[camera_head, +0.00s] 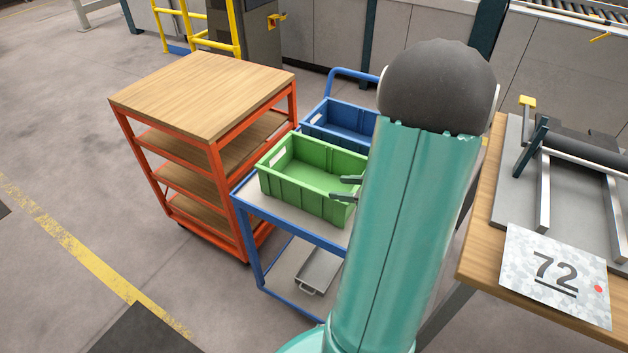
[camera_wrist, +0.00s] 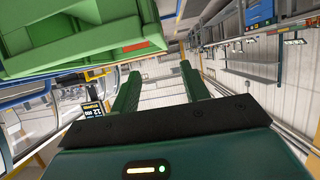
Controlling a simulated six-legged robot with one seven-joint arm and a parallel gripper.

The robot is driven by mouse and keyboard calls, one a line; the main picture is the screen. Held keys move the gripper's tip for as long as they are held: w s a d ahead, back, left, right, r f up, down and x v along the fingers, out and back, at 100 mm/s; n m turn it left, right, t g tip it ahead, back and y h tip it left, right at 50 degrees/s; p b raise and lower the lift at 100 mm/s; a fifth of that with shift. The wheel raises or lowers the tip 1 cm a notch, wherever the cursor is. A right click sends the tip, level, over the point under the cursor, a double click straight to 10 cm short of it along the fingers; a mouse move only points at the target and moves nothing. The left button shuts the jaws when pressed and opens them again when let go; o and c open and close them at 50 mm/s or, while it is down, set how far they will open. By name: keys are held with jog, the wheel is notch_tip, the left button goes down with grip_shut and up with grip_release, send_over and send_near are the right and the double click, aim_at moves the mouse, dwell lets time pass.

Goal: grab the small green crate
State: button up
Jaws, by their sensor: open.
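The small green crate (camera_head: 312,170) stands on the top shelf of a blue trolley, in front of a blue crate. Its right end is partly hidden behind my arm in the head view. My gripper (camera_head: 343,188) is open, with its fingers showing at the crate's right end. In the wrist view the green crate (camera_wrist: 80,35) fills the upper left, close to my gripper (camera_wrist: 160,85). The two fingers are apart with nothing between them. Whether a finger touches the crate I cannot tell.
A blue crate (camera_head: 338,122) stands behind the green one on the blue trolley (camera_head: 262,208). An orange shelf cart (camera_head: 205,95) stands close on the left. A wooden table (camera_head: 483,215) with a "72" sign (camera_head: 556,275) is on the right. A grey tray (camera_head: 318,268) lies on the lower shelf.

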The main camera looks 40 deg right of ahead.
send_near(304, 184)
jog(key=shift+x, duration=3.9)
grip_shut()
